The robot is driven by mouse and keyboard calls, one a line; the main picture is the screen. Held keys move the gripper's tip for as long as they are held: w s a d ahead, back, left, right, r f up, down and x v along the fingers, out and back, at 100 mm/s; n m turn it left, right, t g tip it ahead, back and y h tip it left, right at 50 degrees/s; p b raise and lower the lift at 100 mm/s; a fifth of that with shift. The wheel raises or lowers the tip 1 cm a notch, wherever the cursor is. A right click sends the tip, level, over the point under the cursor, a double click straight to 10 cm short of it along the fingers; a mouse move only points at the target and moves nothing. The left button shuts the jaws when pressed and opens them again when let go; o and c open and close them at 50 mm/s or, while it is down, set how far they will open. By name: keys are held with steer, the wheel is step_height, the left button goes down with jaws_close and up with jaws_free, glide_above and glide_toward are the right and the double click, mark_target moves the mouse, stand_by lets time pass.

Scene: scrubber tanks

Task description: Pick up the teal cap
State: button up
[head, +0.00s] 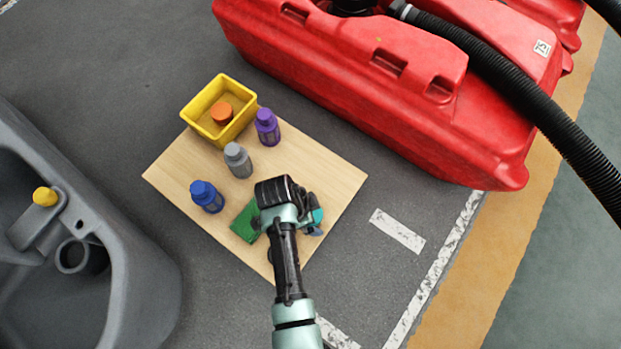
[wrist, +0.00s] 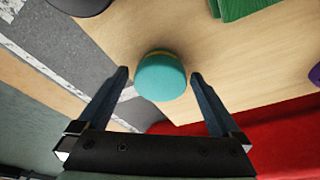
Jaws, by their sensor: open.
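The teal cap (wrist: 160,77) is round and sits on the wooden board (wrist: 240,72), with a thin yellowish edge showing at its far side. In the wrist view it lies just beyond and between the fingertips of my gripper (wrist: 159,75). The fingers are spread apart and hold nothing. In the head view my gripper (head: 306,222) is over the right part of the board, and the teal cap (head: 317,215) shows only in part behind it.
A green block (head: 244,222) lies left of my gripper. A yellow bin (head: 190,108) holds an orange cap (head: 222,112). A red tank (head: 370,90) is behind, a grey tank (head: 140,265) left.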

steer(key=shift+r, duration=0.1)
steer(key=c, duration=1.3)
